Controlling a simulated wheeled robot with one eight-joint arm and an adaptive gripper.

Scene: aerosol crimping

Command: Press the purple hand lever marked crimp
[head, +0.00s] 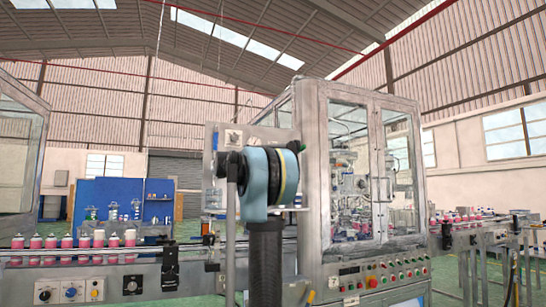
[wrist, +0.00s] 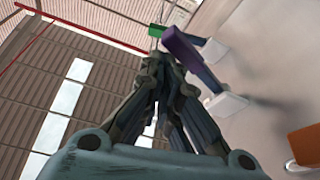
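The purple hand lever (wrist: 187,47) shows in the wrist view, just right of my fingertips. Its block-shaped grip sits on a dark stem that runs down to a pale mount (wrist: 226,106) on a beige panel. My gripper (wrist: 158,58) points up the wrist view with its fingers converging at the tips, and it looks shut with nothing between them. The tips are close to the purple grip; I cannot tell whether they touch it. No crimp marking is readable. In the head view my arm fills the middle, and neither lever nor gripper can be made out.
A green lever (wrist: 180,18) stands beyond the purple one, and an orange block (wrist: 305,145) is at the lower right. The head view shows a glazed machine cabinet (head: 312,180), a button panel (head: 378,279) and pink cans (head: 82,241) on a conveyor at left.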

